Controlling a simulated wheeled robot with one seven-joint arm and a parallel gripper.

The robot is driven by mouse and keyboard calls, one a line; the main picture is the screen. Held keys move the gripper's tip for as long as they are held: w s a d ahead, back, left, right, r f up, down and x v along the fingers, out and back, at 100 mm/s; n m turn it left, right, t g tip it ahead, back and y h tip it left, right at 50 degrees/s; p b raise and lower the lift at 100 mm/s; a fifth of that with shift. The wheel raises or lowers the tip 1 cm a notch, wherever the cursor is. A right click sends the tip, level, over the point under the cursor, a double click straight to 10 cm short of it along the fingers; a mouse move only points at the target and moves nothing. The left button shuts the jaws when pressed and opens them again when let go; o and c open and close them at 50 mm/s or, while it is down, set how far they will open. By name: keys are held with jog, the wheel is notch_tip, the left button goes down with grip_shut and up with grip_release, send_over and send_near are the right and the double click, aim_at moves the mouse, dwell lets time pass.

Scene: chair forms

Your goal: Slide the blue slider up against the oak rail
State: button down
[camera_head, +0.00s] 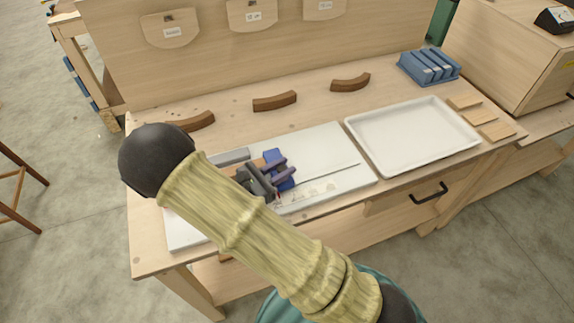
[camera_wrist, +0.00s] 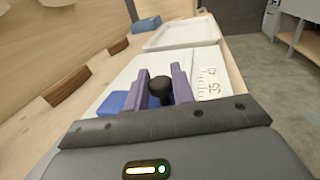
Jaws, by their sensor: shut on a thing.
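The blue slider (camera_head: 272,156) lies on a white board on the bench, partly behind my gripper. It also shows in the wrist view (camera_wrist: 112,103), left of the fingers. My gripper (camera_head: 283,171) has purple fingers, shut on a black knob (camera_wrist: 160,88) that stands between them; the knob appears to belong to the slider. A brown wooden strip (camera_head: 259,163), likely the oak rail, shows just left of the slider in the head view, mostly hidden by my arm and gripper. I cannot tell whether slider and strip touch.
The white board (camera_head: 335,150) carries a grey block (camera_head: 234,157), a thin dark line and a printed scale (camera_wrist: 209,84). A white tray (camera_head: 365,148) stands to the right, a blue rack (camera_head: 428,67) behind it. Several curved brown pieces (camera_head: 274,101) lie behind the board.

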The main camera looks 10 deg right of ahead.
jog(key=c, duration=1.2)
grip_release()
jog(key=b+v, duration=0.2)
jog(key=v, duration=1.5)
jog(key=shift+s+a+f, duration=0.15)
